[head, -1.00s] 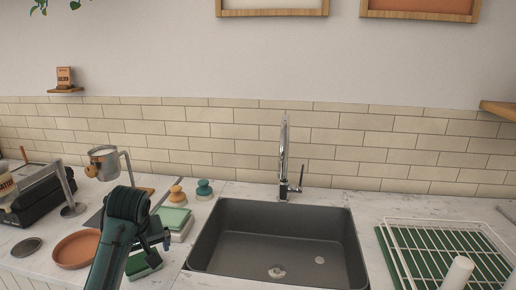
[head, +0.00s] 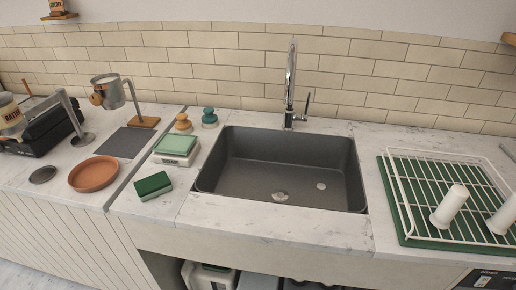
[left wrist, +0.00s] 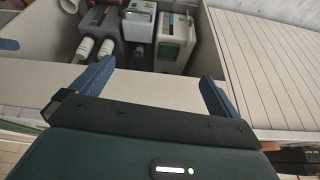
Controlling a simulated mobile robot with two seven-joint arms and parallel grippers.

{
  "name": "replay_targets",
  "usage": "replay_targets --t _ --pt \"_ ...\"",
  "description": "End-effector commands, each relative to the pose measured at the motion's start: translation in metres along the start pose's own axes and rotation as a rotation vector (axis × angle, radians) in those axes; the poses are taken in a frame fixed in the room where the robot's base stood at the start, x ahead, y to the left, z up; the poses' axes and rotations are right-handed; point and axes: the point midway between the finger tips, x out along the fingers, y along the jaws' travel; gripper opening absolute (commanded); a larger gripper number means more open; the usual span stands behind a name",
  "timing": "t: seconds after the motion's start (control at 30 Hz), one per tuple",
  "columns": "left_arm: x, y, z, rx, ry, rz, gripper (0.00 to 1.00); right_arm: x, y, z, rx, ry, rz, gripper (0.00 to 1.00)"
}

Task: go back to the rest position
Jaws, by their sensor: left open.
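My left gripper (left wrist: 155,85) shows in the left wrist view with its two blue fingers wide apart and nothing between them. It faces the cabinet front and the open space under the counter. Neither of my grippers is in the head view. A dark green sponge (head: 153,185) lies alone on the counter left of the sink (head: 280,208).
The head view shows a terracotta dish (head: 94,174), a scale (head: 176,153) with a light green item on top, a metal pitcher (head: 110,92) on a stand and a drying rack (head: 455,201). The sink is empty.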

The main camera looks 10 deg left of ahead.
Motion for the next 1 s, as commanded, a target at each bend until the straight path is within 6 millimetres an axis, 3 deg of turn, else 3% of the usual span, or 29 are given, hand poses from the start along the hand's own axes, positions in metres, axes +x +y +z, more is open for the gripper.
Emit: replay_targets --t 0.3,0.5,1.0 --pt "0.060 0.020 -0.013 0.020 0.246 0.041 1.00 0.000 0.000 0.000 0.000 0.001 0.000 0.95" --pt "0.088 0.035 -0.013 0.025 0.428 0.073 1.00 0.000 0.000 -0.001 -0.001 0.001 0.000 0.95" --pt "0.094 0.041 -0.012 0.024 0.512 0.086 1.00 0.000 0.000 -0.001 -0.001 0.001 0.000 0.95"
